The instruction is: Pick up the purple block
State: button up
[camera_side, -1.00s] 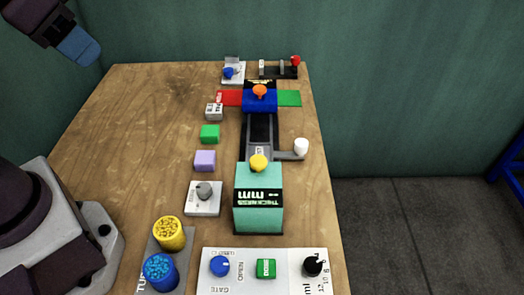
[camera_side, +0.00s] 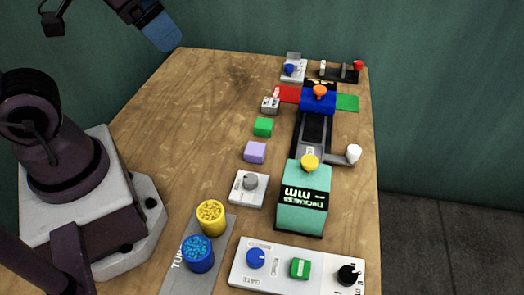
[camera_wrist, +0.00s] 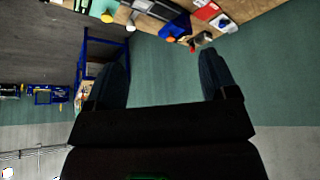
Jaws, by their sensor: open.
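The purple block (camera_side: 255,152) sits on the wooden table in the side view, between the green block (camera_side: 263,127) and the grey knob on its white plate. My gripper (camera_side: 166,32) is high at the upper left, above and beyond the table's far left corner, well apart from the purple block. In the wrist view my gripper (camera_wrist: 163,80) shows two blue fingers spread wide with nothing between them. The purple block cannot be made out in the wrist view.
A teal press (camera_side: 303,213) stands right of the block. A grey knob plate (camera_side: 249,188), a yellow cylinder (camera_side: 211,218) and a blue cylinder (camera_side: 198,254) stand in front. A white control panel (camera_side: 328,280) lies at the front. The table's left side is clear.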

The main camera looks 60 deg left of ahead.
jog(key=w+f+g, duration=0.3)
jog(key=f, duration=0.2)
jog(key=m+g, duration=0.2)
jog(key=m, duration=2.5)
send_over(257, 143)
notch_tip(257, 143, down, 17)
notch_tip(257, 143, down, 12)
jog(key=shift+w+a+f, duration=0.1)
jog(key=shift+f, duration=0.15)
jog(key=c, duration=1)
